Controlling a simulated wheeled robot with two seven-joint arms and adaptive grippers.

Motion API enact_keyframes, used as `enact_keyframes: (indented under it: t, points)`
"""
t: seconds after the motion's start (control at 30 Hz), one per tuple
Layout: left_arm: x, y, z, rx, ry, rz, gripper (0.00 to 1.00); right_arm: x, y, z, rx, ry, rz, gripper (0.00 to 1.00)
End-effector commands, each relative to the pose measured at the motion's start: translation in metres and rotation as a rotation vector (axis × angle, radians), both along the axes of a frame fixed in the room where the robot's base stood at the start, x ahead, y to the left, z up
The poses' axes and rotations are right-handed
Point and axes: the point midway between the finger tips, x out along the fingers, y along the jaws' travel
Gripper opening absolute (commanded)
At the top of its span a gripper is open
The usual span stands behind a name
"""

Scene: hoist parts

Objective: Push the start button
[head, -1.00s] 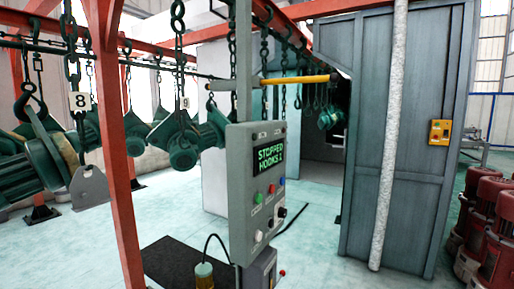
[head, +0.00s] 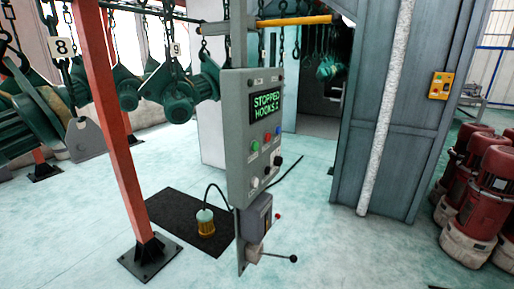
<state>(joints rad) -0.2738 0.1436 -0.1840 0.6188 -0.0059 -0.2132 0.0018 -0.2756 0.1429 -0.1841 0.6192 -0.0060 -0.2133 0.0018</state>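A grey control panel (head: 238,150) stands upright on a post in the middle of the head view, its face turned to the right. Its screen (head: 266,106) shows green text, "STOPPED" over "HOOKS" and a digit. Below the screen are a green button (head: 254,146), a red button (head: 267,138) and a blue button (head: 278,131). A white knob (head: 254,183) and a black knob (head: 278,161) sit lower. The button labels are too small to read. Neither of my grippers is in view.
A lever (head: 280,257) sticks out to the right under the panel. A beacon-like lamp (head: 205,221) stands on a dark mat (head: 165,212). A red post (head: 122,150) rises at left, near hanging green hoists (head: 180,95). Red machines (head: 475,190) stand right. The floor in front is clear.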

Motion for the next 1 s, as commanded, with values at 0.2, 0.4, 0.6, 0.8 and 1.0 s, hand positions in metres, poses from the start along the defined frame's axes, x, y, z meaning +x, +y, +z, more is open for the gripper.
enact_keyframes:
  t: [0.2, 0.4, 0.6, 0.8, 1.0]
  points:
    - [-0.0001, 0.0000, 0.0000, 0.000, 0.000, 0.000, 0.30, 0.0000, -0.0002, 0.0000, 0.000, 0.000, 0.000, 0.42]
    - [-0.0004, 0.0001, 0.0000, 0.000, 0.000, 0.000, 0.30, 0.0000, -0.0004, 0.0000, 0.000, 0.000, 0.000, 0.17]
    - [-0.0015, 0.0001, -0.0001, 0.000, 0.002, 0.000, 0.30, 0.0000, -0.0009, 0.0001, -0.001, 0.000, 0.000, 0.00]
    - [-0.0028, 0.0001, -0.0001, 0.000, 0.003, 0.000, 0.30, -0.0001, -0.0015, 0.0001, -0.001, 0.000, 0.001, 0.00]
    - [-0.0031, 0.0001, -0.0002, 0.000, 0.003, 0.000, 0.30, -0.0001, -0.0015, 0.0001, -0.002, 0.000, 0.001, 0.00]
